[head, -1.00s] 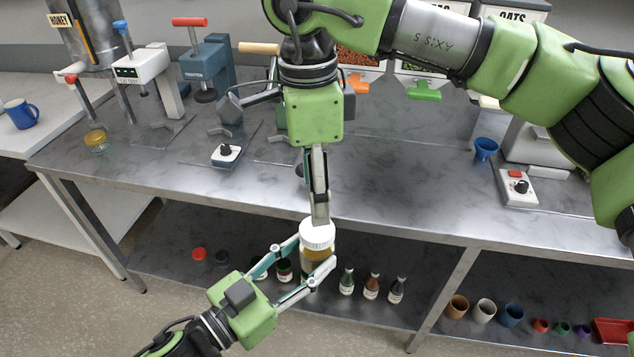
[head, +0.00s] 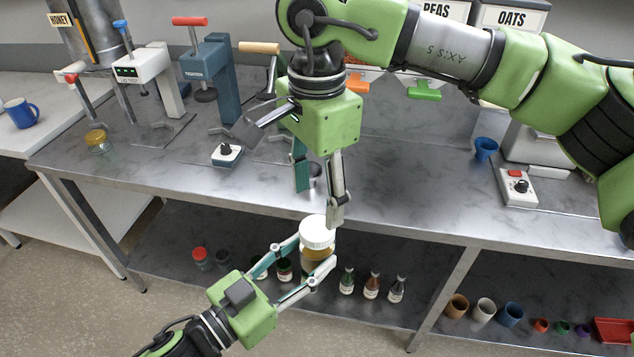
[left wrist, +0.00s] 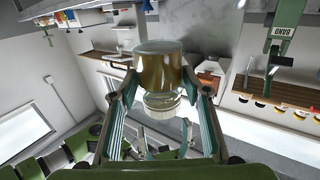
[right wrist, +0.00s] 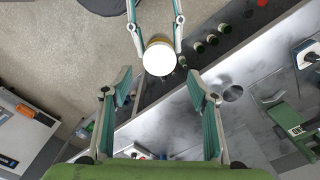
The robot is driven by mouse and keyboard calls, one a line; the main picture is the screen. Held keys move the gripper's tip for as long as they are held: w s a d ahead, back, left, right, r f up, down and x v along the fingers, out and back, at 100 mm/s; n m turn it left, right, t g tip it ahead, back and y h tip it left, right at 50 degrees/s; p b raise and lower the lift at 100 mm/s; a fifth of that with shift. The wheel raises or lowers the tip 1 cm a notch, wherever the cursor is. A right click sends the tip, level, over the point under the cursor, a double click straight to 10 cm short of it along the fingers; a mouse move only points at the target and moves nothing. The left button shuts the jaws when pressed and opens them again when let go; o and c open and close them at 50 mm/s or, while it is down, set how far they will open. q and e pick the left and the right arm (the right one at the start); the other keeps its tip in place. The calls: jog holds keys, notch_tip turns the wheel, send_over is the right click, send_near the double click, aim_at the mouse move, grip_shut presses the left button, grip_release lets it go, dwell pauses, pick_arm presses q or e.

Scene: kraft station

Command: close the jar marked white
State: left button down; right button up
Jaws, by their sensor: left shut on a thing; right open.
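The jar (head: 318,262) has a white lid (head: 316,233) on its top and amber-brown contents. My left gripper (head: 305,256) is shut around the jar's body and holds it upright in front of the table's edge. In the left wrist view the jar (left wrist: 160,72) sits between the fingers with the white lid (left wrist: 161,103) beyond it. My right gripper (head: 318,198) is open and empty just above the lid. In the right wrist view the white lid (right wrist: 159,58) lies beyond the spread fingers. I cannot tell how tightly the lid sits.
The steel table (head: 400,208) is behind the jar. Small bottles (head: 372,285) stand on the shelf below. A blue press (head: 207,65), a small switch box (head: 226,154) and a blue cup (head: 486,149) stand on the tabletop. The front middle of the table is mostly clear.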

aim_at(317, 227)
jog(key=shift+f, duration=3.15)
jog(key=c, duration=1.2)
jog(key=shift+o, duration=0.2)
jog(key=m, duration=1.4)
jog(key=shift+m, duration=0.3)
jog(key=o, duration=1.3)
